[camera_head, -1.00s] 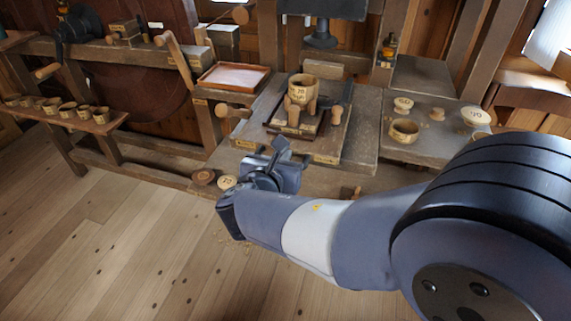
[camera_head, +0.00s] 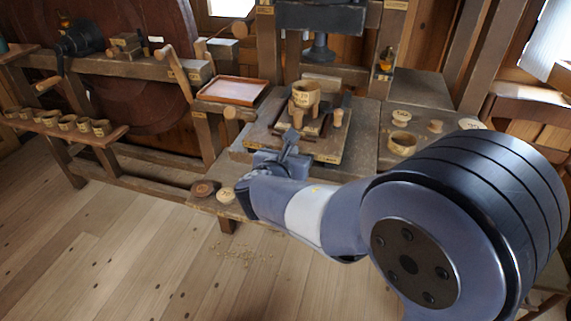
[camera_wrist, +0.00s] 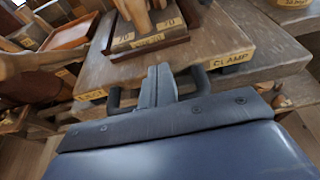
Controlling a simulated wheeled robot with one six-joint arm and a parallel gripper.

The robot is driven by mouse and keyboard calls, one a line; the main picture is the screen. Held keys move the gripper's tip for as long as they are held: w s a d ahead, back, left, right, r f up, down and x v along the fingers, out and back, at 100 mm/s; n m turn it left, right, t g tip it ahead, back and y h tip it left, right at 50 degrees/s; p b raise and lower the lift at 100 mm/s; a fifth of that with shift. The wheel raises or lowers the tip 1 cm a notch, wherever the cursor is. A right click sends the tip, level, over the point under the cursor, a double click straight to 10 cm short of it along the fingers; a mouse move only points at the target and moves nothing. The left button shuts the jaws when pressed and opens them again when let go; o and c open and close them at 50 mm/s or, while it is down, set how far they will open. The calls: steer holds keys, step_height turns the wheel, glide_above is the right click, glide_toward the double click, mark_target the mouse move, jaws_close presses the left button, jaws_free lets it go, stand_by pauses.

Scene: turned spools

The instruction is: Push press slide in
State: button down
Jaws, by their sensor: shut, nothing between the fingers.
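The press slide (camera_head: 330,153) is a flat wooden board below the black press head (camera_head: 320,47). A dark-edged block on it bears a wooden cup (camera_head: 306,92) and two upright wooden pegs. The cup stands upright, forward of the press head. My gripper (camera_head: 291,139) is shut and empty at the slide's front left. In the wrist view my shut fingers (camera_wrist: 158,84) point at the slide's front edge (camera_wrist: 180,74), which bears a label reading CLAMP. Dark bent pieces show on both sides of the fingers. I cannot tell whether the fingers touch the edge.
A reddish tray (camera_head: 232,90) lies left of the slide. A bowl (camera_head: 402,143) and small round pieces stand on the bench at right. Two round discs, one dark (camera_head: 204,189) and one pale (camera_head: 226,195), lie at the lower left. Several cups line a left shelf (camera_head: 75,131).

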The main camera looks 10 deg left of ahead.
mark_target(307, 117)
steer(key=w, duration=0.5)
steer(key=w+d+p, duration=0.1)
steer(key=w, duration=1)
steer(key=shift+w+d+p, duration=0.1)
steer(key=shift+d+p, duration=0.05)
steer(key=shift+p, duration=0.25)
steer(key=shift+r, duration=0.15)
